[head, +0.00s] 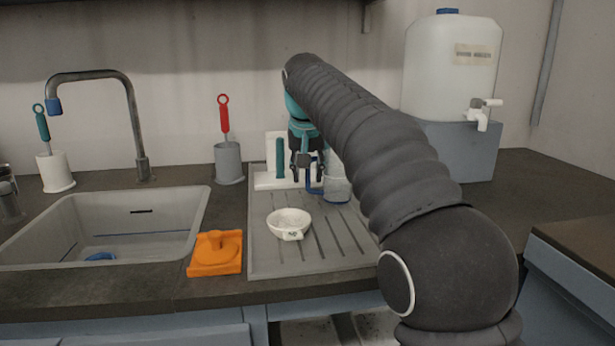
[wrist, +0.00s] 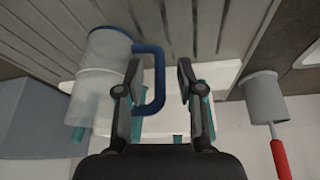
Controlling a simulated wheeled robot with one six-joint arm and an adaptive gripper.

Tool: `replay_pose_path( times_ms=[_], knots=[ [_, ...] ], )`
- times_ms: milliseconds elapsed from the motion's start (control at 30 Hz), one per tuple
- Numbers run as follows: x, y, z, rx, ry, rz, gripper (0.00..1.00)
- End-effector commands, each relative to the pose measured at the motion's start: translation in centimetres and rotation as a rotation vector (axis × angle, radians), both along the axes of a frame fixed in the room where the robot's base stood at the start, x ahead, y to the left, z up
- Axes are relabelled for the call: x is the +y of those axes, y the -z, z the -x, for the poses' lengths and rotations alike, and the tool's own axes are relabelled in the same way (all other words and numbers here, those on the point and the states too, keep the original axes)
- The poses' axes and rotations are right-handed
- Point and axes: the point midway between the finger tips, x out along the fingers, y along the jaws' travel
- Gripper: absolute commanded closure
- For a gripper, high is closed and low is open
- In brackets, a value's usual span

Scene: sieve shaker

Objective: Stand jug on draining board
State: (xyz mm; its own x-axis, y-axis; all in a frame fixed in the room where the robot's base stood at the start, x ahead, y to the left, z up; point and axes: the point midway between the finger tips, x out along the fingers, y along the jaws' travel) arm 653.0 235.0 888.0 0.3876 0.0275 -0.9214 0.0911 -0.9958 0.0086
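The jug is translucent with a blue rim and a blue handle. It shows in the head view (head: 338,187) at the back of the draining board (head: 262,255), partly behind my arm, and in the wrist view (wrist: 98,82). Its blue-rimmed end appears to be the lower one; whether it rests on the board or on a peg I cannot tell. My gripper (head: 308,172) points down beside the jug. A gap shows on the right.
A white stand (head: 264,182) with teal uprights is behind my gripper. A grey pot (head: 228,163) with a red-handled brush stands left. A white bowl (head: 289,222) sits on the board. An orange block (head: 216,253) lies beside the sink (head: 180,218). The board's front is otherwise clear.

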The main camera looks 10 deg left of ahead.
Motion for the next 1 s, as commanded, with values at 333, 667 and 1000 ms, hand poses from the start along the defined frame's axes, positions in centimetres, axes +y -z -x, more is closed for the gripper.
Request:
replay_pose_path(
  times_ms=[333, 667, 1000],
  knots=[
    [-0.2, -6.7, 2.6, -0.003, 0.0, -0.001, 0.63],
    [-0.2, -9.1, 3.8, -0.001, 0.0, 0.0, 0.63],
    [-1.2, -9.3, 4.3, -0.002, 0.002, 0.0, 0.63]
  ],
)
